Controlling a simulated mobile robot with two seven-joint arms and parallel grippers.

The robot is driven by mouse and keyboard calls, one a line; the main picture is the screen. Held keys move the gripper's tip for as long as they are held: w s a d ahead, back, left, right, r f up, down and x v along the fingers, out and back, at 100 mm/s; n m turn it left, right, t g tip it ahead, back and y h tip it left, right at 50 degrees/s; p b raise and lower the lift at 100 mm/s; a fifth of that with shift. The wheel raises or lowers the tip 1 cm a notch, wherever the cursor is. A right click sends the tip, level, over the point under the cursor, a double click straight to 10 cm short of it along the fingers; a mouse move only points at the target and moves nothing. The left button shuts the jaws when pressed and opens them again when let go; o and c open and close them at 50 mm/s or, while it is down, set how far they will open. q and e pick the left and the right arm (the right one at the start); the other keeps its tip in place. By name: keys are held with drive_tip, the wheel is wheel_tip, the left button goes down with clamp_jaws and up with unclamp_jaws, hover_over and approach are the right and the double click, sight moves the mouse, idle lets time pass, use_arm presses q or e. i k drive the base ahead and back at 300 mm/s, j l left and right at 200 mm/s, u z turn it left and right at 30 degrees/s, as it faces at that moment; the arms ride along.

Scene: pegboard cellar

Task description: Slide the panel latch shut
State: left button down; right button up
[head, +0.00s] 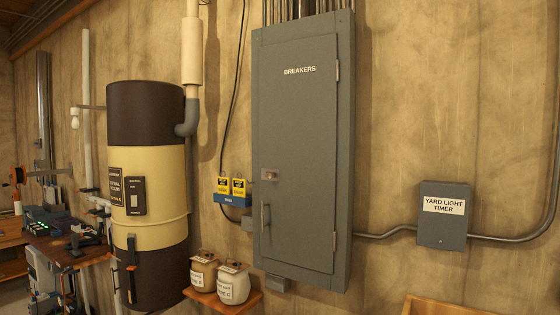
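The grey breaker panel (302,130), labelled "BREAKERS", hangs on the wall near the middle of the view. Its door looks closed in the frame. A small metal latch (269,174) sits at the door's left edge, about halfway up. It is too small to tell how far its bolt is slid. A vertical bar handle (265,217) is below the latch. Neither of my grippers is in view.
A yard light timer box (444,228) is on the wall at right, joined by conduit. Yellow devices (231,186) sit on a blue holder left of the panel. Two jars (234,283) stand on a shelf below. A tall tank (148,165) and cluttered bench (72,258) are further left.

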sight(268, 176)
drive_tip(key=k, duration=0.9)
drive_tip(key=k+z, duration=0.1)
drive_tip(key=z, duration=0.3)
drive_tip(key=k+z, duration=0.15)
drive_tip(key=z, duration=0.3)
drive_tip(key=k+l+z, duration=0.1)
drive_tip(key=z, duration=0.3)
drive_tip(key=i+j+z, duration=0.1)
drive_tip(key=j+z, duration=0.25)
drive_tip(key=i+j+z, duration=0.1)
drive_tip(key=j+z, duration=0.25)
drive_tip(key=i+j, duration=0.1)
drive_tip(key=j, duration=2.05)
drive_tip(key=i, duration=0.05)
